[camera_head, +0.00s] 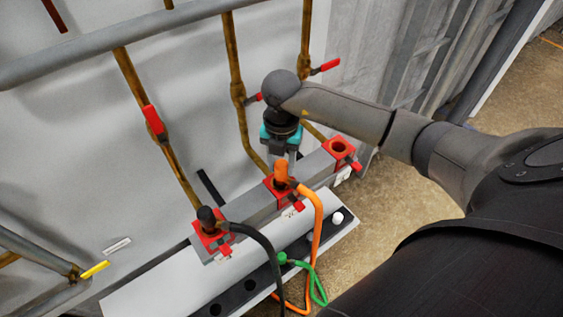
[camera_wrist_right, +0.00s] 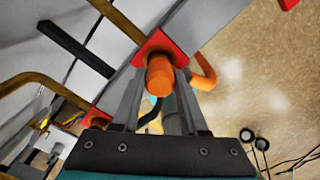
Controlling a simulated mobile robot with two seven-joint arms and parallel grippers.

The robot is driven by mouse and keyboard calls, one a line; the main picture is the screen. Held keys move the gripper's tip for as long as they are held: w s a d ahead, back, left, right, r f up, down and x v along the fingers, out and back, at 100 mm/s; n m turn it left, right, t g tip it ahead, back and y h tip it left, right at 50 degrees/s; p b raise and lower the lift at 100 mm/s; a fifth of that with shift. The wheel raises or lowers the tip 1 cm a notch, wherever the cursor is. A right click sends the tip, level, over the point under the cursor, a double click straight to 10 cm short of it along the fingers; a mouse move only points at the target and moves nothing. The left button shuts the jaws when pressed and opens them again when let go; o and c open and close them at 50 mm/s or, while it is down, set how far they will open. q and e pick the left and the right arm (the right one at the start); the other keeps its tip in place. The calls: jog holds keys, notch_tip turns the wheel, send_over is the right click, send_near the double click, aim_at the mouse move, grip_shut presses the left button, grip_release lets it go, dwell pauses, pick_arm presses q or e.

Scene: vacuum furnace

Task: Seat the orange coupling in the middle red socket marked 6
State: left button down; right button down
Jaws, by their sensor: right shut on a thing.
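The orange coupling (camera_head: 281,172) stands about upright at the middle red socket (camera_head: 269,186), with its lower end at the socket's opening. How deep it sits I cannot tell. Its orange hose (camera_head: 318,215) bends off to the right and down. My right gripper (camera_head: 288,160) reaches down from above and is shut on the coupling. In the right wrist view the coupling's round orange end (camera_wrist_right: 159,78) shows between the fingers, with the red socket plate (camera_wrist_right: 155,47) behind it. My left gripper is not in view.
The left red socket (camera_head: 222,243) holds a black coupling (camera_head: 207,216) with a black hose. The right red socket (camera_head: 341,147) is empty. A green coupling (camera_head: 283,258) and a white cap (camera_head: 338,217) are on the shelf (camera_head: 165,290). Brown pipes with red handles (camera_head: 153,119) stand behind.

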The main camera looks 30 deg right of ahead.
jog(key=shift+f, duration=0.3)
dwell(0.7)
jog(key=shift+c, duration=1.8)
grip_release()
notch_tip(320, 180, up, 15)
jog(key=shift+r, duration=0.15)
